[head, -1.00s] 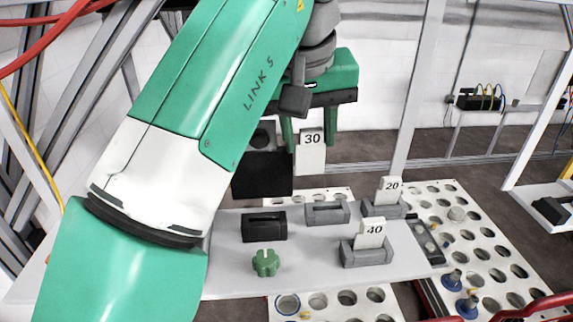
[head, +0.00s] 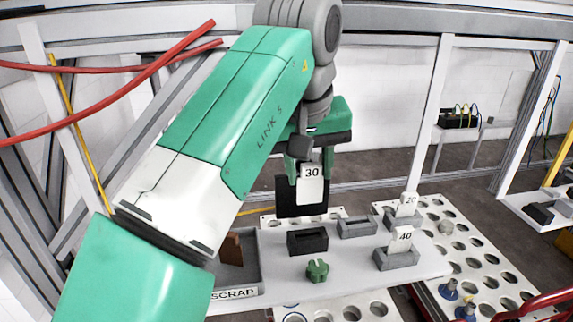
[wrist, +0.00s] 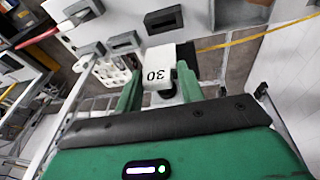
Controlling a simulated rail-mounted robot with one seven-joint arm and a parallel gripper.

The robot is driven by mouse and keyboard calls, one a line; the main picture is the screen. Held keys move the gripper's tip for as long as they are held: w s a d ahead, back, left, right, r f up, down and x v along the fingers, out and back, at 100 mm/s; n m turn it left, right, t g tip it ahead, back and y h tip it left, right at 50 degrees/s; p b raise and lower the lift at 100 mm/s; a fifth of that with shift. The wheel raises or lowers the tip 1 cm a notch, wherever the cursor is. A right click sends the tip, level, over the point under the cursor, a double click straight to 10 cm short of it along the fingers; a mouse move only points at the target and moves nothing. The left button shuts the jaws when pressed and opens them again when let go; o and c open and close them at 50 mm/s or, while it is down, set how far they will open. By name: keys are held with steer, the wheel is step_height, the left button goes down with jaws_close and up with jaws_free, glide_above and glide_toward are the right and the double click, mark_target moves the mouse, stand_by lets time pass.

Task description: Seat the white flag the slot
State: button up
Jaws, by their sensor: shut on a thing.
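The white flag marked 30 (head: 311,185) is held upright between the fingers of my gripper (head: 310,170), in the air above and behind the table blocks. In the wrist view the flag (wrist: 158,70) sits between the green fingertips (wrist: 159,86). A black slotted block (head: 307,241) on the white table is empty and lies below the flag in the head view. A grey slotted block (head: 356,227) to its right is also empty. Flags 20 (head: 408,205) and 40 (head: 401,240) stand in grey blocks farther right. The pictures do not mark which slot is meant.
A green notched knob (head: 317,270) stands in front of the black block. A grey tray labelled SCRAP (head: 234,294) with a brown piece (head: 232,249) lies at the left, partly behind my arm. A perforated white board (head: 470,250) is at the right.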

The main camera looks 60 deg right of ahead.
mark_target(309, 194)
steer(key=shift+s+r+p, duration=0.1)
steer(key=shift+r+p, duration=0.1)
steer(key=shift+p, duration=0.4)
steer(key=shift+f+b, duration=1.55)
steer(key=shift+f, duration=1.55)
steer(key=shift+p, duration=1.2)
steer(key=shift+f+b, duration=0.75)
steer(key=shift+f, duration=1.35)
steer(key=o, duration=1)
steer(key=shift+r, duration=0.15)
